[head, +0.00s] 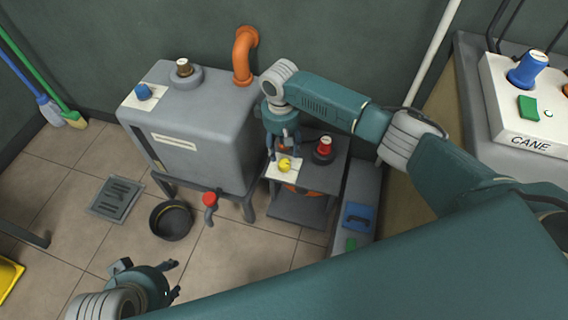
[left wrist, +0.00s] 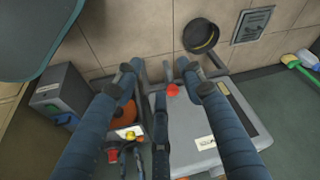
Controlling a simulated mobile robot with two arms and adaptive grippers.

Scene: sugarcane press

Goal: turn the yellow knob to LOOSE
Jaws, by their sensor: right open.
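The yellow knob (head: 285,165) sits on a white label plate (head: 276,174) on top of a small dark stand, right of the grey tank. It also shows small in the left wrist view (left wrist: 130,135). Its lettering and setting are too small to read. My right gripper (head: 283,155) points down directly over the knob, its fingers open and spread around or just above it; I cannot tell whether they touch. My left gripper (head: 172,280) is open and empty at the lower left; its spread fingers fill much of the left wrist view (left wrist: 163,80).
A red knob (head: 324,147) stands close right of the yellow one. The grey tank (head: 205,130) with an orange pipe (head: 243,55) is close on the left. A black pan (head: 171,221) and a red-handled tap (head: 209,199) are in front. Open floor lies front left.

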